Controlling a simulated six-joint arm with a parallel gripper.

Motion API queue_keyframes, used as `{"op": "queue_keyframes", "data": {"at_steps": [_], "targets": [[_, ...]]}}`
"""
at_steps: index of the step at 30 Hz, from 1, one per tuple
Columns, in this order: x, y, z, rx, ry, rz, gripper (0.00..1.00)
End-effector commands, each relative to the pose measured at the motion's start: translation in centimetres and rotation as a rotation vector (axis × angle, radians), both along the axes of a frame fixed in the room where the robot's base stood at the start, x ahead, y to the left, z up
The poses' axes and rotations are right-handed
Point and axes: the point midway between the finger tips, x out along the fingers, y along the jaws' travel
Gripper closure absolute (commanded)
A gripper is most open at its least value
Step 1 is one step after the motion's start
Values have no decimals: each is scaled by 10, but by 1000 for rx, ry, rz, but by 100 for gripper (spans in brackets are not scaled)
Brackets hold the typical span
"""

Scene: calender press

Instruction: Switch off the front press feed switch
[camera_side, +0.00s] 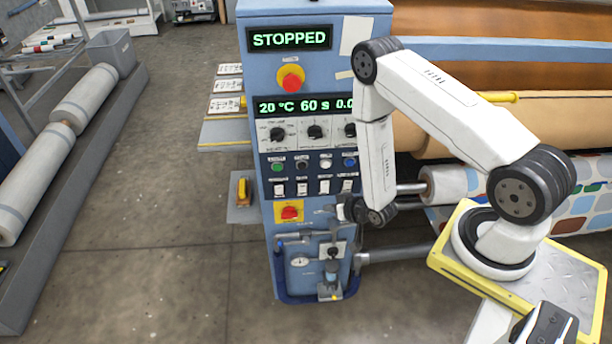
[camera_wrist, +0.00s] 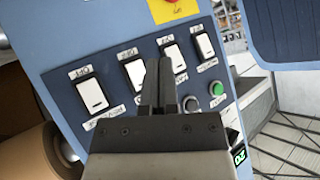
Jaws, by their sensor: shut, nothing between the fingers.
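A row of several white rocker switches is on the blue control panel (camera_side: 262,110). In the side view I see the leftmost switch (camera_side: 279,190), the second (camera_side: 302,189), the third (camera_side: 324,187) and the rightmost (camera_side: 347,186). Their labels are too small to read, so I cannot tell which is the front press feed switch or how each is set. My gripper (camera_side: 343,212) is low at the panel's right side, below the rightmost switch. In the wrist view my gripper (camera_wrist: 158,66) is shut and empty, its tips overlapping the gap between two middle switches (camera_wrist: 133,72) (camera_wrist: 174,56). Contact cannot be told.
Buttons (camera_side: 325,163) and knobs (camera_side: 315,131) sit above the switches; a red knob on a yellow plate (camera_side: 289,212) is below. A red emergency button (camera_side: 291,79) is higher. The display reads STOPPED (camera_side: 290,39). Rollers (camera_side: 450,185) lie right of the panel.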

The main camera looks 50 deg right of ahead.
Motion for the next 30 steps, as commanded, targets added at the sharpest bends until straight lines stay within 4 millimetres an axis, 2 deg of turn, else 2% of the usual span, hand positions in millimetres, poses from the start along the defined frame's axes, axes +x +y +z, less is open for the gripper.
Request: {"op": "queue_keyframes", "data": {"at_steps": [13,30], "targets": [[29,-28,-6,0,-1,0,100],[32,-32,-6,0,0,0,100]]}}
